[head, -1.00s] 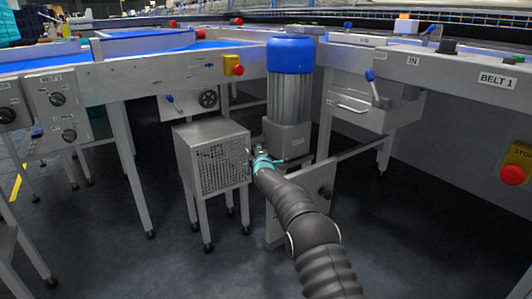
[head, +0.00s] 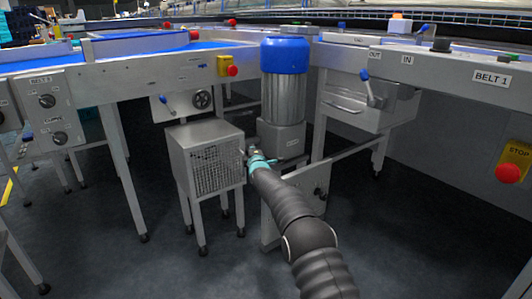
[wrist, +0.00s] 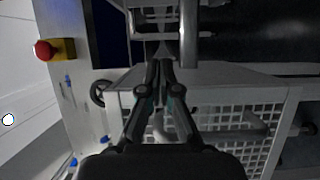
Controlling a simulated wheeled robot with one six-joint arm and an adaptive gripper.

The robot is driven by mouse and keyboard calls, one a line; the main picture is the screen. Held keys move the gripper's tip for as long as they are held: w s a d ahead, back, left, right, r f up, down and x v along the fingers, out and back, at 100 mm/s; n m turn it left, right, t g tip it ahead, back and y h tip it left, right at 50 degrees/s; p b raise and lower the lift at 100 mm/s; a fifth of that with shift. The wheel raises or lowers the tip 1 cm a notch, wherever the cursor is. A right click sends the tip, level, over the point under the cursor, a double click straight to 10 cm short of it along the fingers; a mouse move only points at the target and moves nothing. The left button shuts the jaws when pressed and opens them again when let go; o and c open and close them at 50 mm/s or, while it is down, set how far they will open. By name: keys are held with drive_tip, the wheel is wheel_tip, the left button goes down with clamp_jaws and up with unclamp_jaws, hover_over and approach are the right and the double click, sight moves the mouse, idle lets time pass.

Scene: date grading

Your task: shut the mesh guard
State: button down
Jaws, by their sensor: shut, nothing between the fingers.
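The mesh guard (head: 217,170) is a metal lattice panel on the front of a grey box (head: 203,134) on legs. It looks close to flush with the box front, but I cannot tell whether it is fully shut. My gripper (head: 251,152) is at the guard's right edge, small and partly hidden by my wrist. In the wrist view my gripper (wrist: 160,62) has its fingertips together and empty, just short of a metal bar (wrist: 188,38). White lattice (wrist: 225,119) shows below and right of the fingers. I cannot tell whether the fingertips touch anything.
A motor with a blue cap (head: 285,57) stands close behind and right of the box. A handwheel (head: 203,99) and a red stop button (head: 232,71) are on the frame behind. Conveyor legs stand on both sides. The floor in front of the box is clear.

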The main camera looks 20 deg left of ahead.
drive_tip(key=s+d, duration=0.1)
drive_tip(key=d, duration=1.2)
drive_tip(key=s+d+f+m+g+h, duration=0.2)
drive_tip(key=f+m, duration=0.1)
drive_tip(key=f, duration=0.4)
drive_tip(key=s+d+f+m+g+h, duration=0.1)
drive_tip(key=s+f+m+g, duration=0.15)
drive_tip(key=f, duration=0.35)
drive_tip(key=s+d+m+g+h, duration=0.35)
drive_tip(key=s+d+m, duration=0.25)
drive_tip(key=s+d, duration=0.25)
drive_tip(key=s+d+r+m+p, duration=0.3)
drive_tip(key=s+d+r, duration=0.6)
drive_tip(key=s, duration=0.7)
drive_tip(key=s+d+r+m+g+h+p, duration=0.1)
drive_tip(key=s+d+r+m+p, duration=0.2)
drive_tip(key=s+d+r, duration=0.6)
drive_tip(key=s+d+r+m+g+h+p, duration=0.1)
drive_tip(key=s+d+r+m+p, duration=0.3)
drive_tip(key=s, duration=1.9)
drive_tip(key=d+r+m, duration=0.2)
drive_tip(key=d+r, duration=0.3)
drive_tip(key=r, duration=0.3)
drive_tip(key=shift+s+r, duration=0.15)
drive_tip(key=shift+s, duration=0.15)
